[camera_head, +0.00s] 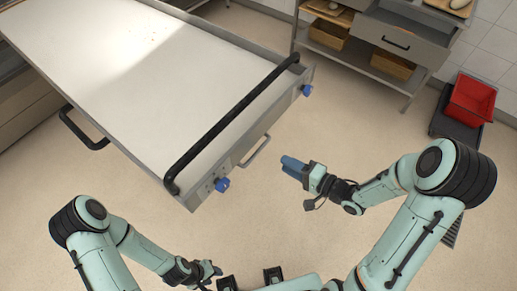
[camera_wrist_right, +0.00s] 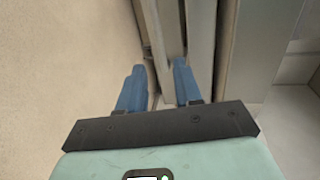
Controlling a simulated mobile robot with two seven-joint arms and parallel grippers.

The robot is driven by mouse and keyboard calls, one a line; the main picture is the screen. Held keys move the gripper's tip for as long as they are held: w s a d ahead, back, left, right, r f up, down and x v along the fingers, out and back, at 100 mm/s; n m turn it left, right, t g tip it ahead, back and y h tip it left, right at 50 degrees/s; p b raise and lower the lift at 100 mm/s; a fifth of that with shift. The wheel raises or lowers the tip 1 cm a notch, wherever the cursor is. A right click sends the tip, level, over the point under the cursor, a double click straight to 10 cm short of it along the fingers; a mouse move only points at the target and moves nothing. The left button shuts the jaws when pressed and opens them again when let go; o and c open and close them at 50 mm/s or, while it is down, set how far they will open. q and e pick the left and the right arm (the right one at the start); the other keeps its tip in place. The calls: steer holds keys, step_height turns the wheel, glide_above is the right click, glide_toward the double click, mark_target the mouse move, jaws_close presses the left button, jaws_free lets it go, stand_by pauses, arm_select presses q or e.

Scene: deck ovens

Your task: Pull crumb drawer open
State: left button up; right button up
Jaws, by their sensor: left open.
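A grey metal front panel (camera_head: 262,127), which seems to be the crumb drawer's front, sits at the near end of the large pale deck. A thin metal bar handle (camera_head: 255,152) sticks out below it. My right gripper (camera_head: 289,167) has blue fingers and is just right of the handle in the head view, apart from it. In the right wrist view its fingers (camera_wrist_right: 159,87) are spread, with grey upright metal edges beyond them; I cannot tell if the handle lies between them. My left gripper (camera_head: 213,277) is open and low in the picture, away from the deck.
A black bar (camera_head: 232,122) runs across the deck's near end, with blue knobs (camera_head: 222,184) at the corners. A grey table (camera_head: 403,47) with a drawer stands at the back right, beside a red crate (camera_head: 470,101). Floor (camera_head: 330,120) between is clear.

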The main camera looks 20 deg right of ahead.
mark_target(258, 150)
steer(key=x, duration=1.2)
steer(key=shift+a+p, duration=0.15)
steer(key=shift+p, duration=0.2)
jaws_close()
